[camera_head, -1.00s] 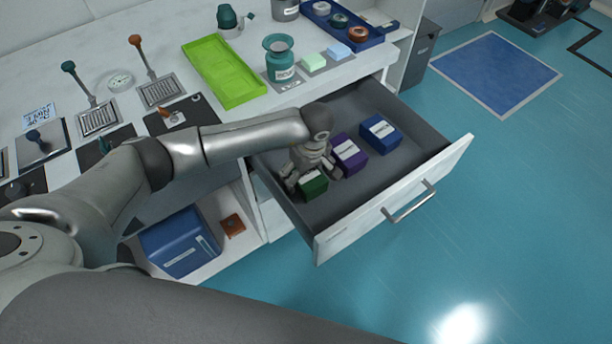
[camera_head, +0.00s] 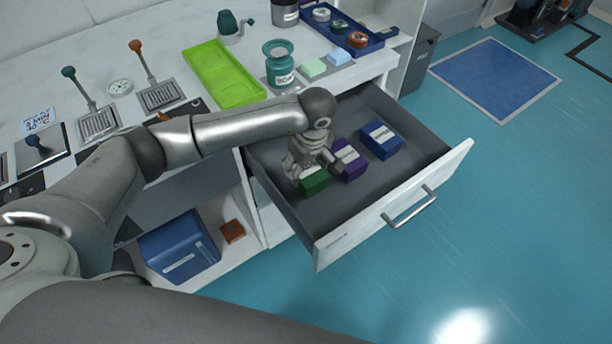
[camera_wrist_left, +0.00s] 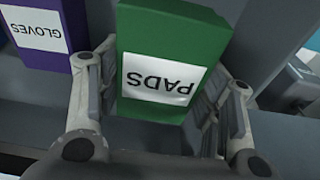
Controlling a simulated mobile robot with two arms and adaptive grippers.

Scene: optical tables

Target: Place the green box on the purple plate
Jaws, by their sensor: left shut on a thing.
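The green box (camera_head: 315,181), with a white label reading PADS, is at the left of the open drawer. In the left wrist view the green box (camera_wrist_left: 165,60) is between the two fingers. My left gripper (camera_head: 309,164) is shut on the green box from above. The box seems close over the drawer floor; I cannot tell the exact gap. Its upper part is partly hidden by the gripper in the head view. I see no purple plate in either view. My right gripper is not in view.
The drawer (camera_head: 400,180) also holds a purple box (camera_head: 350,160) labelled GLOVES, close beside the green one, and a blue box (camera_head: 381,139). The counter above bears a lime green tray (camera_head: 222,75), a teal jar (camera_head: 280,66) and a blue tray (camera_head: 352,28).

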